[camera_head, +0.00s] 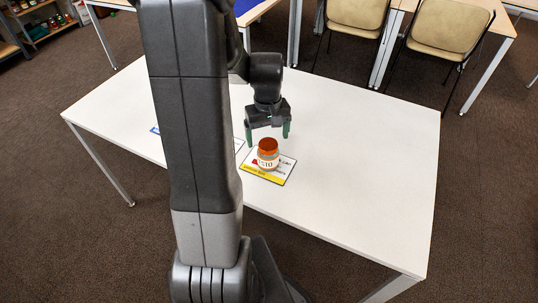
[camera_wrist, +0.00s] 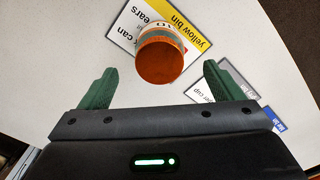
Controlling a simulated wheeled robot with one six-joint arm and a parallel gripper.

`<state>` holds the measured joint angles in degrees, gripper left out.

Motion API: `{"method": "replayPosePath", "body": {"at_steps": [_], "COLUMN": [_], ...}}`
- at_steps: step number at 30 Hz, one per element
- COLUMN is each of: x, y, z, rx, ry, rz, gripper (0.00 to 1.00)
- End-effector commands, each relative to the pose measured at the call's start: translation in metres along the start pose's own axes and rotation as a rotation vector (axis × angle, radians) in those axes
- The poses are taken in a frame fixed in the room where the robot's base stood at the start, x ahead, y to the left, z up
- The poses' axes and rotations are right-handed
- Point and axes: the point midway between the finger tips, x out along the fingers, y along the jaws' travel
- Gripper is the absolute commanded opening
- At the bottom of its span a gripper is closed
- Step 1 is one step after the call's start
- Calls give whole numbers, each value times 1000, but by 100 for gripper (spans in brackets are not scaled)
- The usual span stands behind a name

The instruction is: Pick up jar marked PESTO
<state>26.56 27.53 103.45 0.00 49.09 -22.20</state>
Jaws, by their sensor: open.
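A jar (camera_head: 268,157) with an orange lid and a pale label stands upright on a yellow-edged card on the white table. My gripper (camera_head: 268,134) is open and empty, pointing down just above and behind the jar. In the wrist view the jar (camera_wrist: 160,58) shows lid first between and beyond the two green fingers, touching neither.
The card (camera_wrist: 127,22) under the jar reads "yellow bin". Grey-edged (camera_wrist: 222,84) and blue-edged (camera_wrist: 275,119) cards lie beside it. The right part of the white table (camera_head: 370,150) is bare. Chairs (camera_head: 450,28) stand beyond its far edge.

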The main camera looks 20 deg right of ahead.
Motion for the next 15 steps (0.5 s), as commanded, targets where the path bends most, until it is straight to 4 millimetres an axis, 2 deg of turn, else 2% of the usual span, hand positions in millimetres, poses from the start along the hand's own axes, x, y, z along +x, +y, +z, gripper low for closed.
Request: {"method": "replayPosePath", "body": {"at_steps": [5, 15], "x": [12, 54], "y": [0, 0], "z": [1, 2], "rx": [1, 1], "ry": [-2, -1], "rz": [-1, -1], "gripper": [86, 86]}}
